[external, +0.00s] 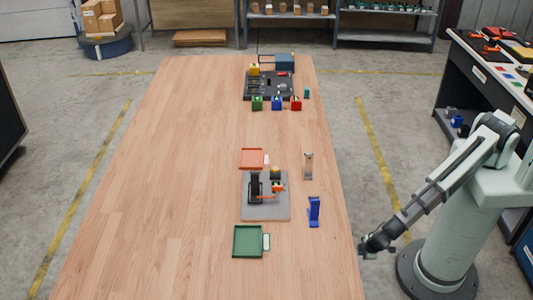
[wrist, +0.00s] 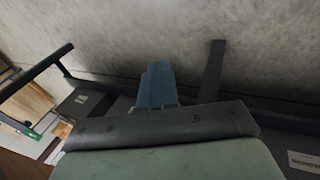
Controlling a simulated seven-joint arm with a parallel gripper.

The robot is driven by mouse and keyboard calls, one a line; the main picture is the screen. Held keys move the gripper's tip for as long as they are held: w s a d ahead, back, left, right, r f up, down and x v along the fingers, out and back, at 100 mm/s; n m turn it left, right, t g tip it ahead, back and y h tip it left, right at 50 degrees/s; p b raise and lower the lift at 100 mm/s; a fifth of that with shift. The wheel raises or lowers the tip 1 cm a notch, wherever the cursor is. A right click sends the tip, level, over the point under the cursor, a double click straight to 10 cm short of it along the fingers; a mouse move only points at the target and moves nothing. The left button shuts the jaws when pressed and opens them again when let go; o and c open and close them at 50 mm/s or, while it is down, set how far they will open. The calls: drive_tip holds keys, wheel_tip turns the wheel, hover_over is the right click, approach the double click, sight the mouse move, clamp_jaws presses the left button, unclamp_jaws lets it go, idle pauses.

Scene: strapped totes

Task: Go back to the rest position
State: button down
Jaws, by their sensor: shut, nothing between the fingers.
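My gripper (external: 367,250) is at the lower right in the external view, by the right edge of the wooden table (external: 150,180). It is small in that view, shut and empty, and apart from the objects on the table. My arm reaches down and left to it from its base on the floor. The wrist view shows a dark bar and a pale green surface close up, with a blue piece behind; I cannot tell which of these are parts of my own body.
A grey board (external: 280,212) with a black fixture, a red tray (external: 252,158), a green tray (external: 247,241) and a blue stand (external: 314,211) are on the table. A dark tray (external: 258,92) and coloured blocks are farther back. The table's left side is clear. A workbench (external: 490,80) stands right.

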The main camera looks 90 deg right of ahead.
drive_tip(key=s+d+f+g+y, duration=0.1)
drive_tip(key=s+d+f+g, duration=0.35)
drive_tip(key=s+d, duration=0.8)
drive_tip(key=s+d+g+y, duration=0.1)
drive_tip(key=s+d+y, duration=0.1)
drive_tip(key=s, duration=0.7)
drive_tip(key=s+d+f+g+y, duration=0.1)
drive_tip(key=s+d+g, duration=0.1)
drive_tip(key=s, duration=0.7)
drive_tip(key=shift+s+d+f+y, duration=0.15)
drive_tip(key=shift+s+d+y, duration=0.05)
drive_tip(key=shift+d+y, duration=0.2)
drive_tip(key=c, duration=1.8)
unclamp_jaws()
drive_tip(key=shift+g, duration=0.25)
